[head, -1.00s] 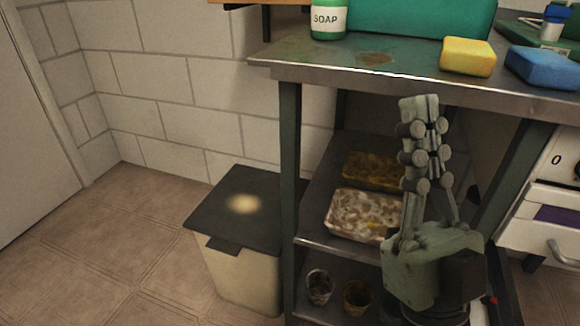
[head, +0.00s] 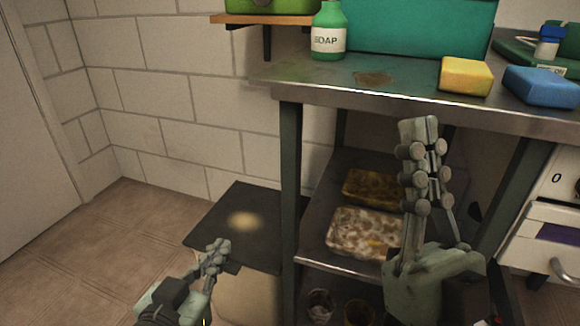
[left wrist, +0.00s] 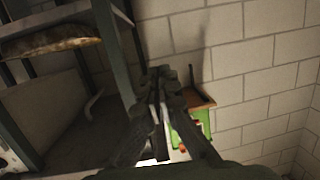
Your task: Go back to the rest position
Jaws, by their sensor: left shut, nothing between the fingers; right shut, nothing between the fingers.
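My left gripper (head: 221,248) is at the bottom of the head view, in front of the dark lid of the bin. Its fingers are together and empty. In the left wrist view its closed fingers (left wrist: 162,74) point toward the white tiled wall. My right gripper (head: 421,124) stands upright before the metal rack (head: 400,109), fingers pointing up, shut and empty. It hides part of the rack's lower shelf.
A bin (head: 222,222) stands left of the rack. The rack's top bears a soap bottle (head: 328,32), a yellow sponge (head: 466,76) and a blue sponge (head: 541,87). Soiled trays (head: 362,232) lie on a lower shelf. Floor at left (head: 80,270) is clear.

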